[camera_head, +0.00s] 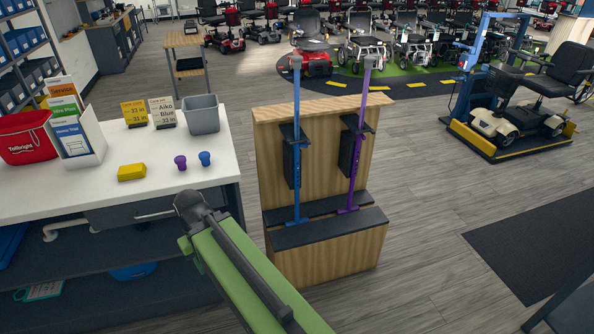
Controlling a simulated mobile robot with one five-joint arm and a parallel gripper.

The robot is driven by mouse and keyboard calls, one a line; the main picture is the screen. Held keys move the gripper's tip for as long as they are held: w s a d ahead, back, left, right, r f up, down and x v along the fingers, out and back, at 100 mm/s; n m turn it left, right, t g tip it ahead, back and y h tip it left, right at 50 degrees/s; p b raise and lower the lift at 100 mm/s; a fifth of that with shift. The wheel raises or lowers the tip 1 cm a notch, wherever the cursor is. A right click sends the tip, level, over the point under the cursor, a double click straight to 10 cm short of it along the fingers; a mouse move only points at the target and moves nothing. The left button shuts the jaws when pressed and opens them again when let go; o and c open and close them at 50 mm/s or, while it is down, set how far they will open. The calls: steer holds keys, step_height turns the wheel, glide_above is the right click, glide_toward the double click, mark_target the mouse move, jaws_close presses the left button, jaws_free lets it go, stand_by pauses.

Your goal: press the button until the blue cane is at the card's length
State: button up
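A blue cane (297,150) stands upright at the left of a wooden rack. A purple cane (357,140) stands to its right. Each passes a black holder and has its foot on a dark ledge. A pale card (162,111) on the white counter seems to read "Aiko Blue 33 in". A yellow card (134,113) stands beside it. A blue knob (204,158) and a purple knob (180,162) sit near the counter's edge; I cannot tell if either is the button. My green arm reaches up from the bottom, its dark end (190,202) at the counter's front edge; its fingers are not clear.
The counter (105,185) also holds a yellow block (131,172), a grey bin (201,113), a brochure box (85,138) and a red tub (27,138). The wooden rack (335,250) stands right of my arm. Floor is open right of the rack.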

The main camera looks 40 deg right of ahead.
steer(key=shift+c, duration=0.3)
jaws_close()
stand_by(1.5)
